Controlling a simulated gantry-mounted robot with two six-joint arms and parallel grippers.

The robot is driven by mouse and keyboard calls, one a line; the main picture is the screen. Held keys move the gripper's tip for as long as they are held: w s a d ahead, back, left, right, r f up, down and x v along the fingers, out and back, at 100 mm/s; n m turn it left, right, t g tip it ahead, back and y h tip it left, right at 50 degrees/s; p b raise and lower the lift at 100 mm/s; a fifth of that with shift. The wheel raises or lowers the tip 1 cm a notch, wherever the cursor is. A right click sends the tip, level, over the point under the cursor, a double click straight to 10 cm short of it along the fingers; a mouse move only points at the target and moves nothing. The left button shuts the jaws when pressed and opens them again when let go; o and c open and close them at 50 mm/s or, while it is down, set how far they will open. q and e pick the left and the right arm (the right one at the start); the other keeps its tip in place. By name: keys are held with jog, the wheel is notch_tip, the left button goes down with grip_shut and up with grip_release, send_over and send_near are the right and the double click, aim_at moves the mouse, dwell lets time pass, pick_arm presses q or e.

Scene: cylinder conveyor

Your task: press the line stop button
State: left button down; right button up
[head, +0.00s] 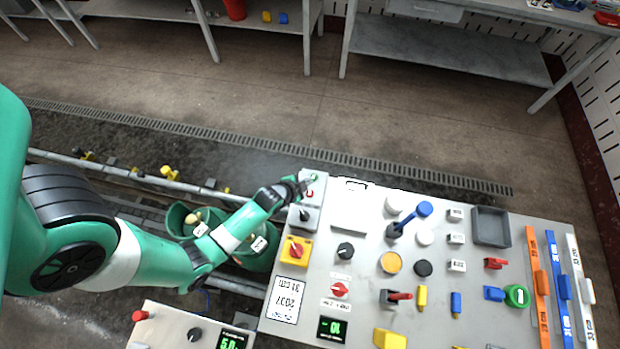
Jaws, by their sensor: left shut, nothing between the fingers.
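My left arm comes in from the left, and its gripper (309,183) is at the top left corner of the grey control panel (345,222). The gripper is shut and empty. A small red part (310,193) shows right beside the fingertips on a light box at that corner. I cannot tell whether the fingertips touch it. A red push button (139,315) stands on a separate panel at the lower left, away from the gripper. No readable label shows which one is the line stop button. My right gripper is not in view.
Green round containers (258,252) lie under my arm. Floor beyond the panel is clear.

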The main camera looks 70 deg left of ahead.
pick_arm(q)
jog(key=b, duration=0.5)
send_over(307, 195)
notch_tip(307, 195, down, 7)
jog(key=shift+w+r, duration=0.1)
jog(key=shift+r, duration=0.1)
jog(key=shift+f+b, duration=0.35)
jog(key=shift+b, duration=0.15)
dwell(1.0)
jog(key=shift+f, duration=0.4)
jog(key=shift+f+b, duration=0.5)
jog(key=shift+b, duration=0.15)
jog(key=shift+r, duration=0.15)
dwell(0.5)
jog(key=shift+r+p, duration=0.8)
jog(key=shift+p, duration=0.2)
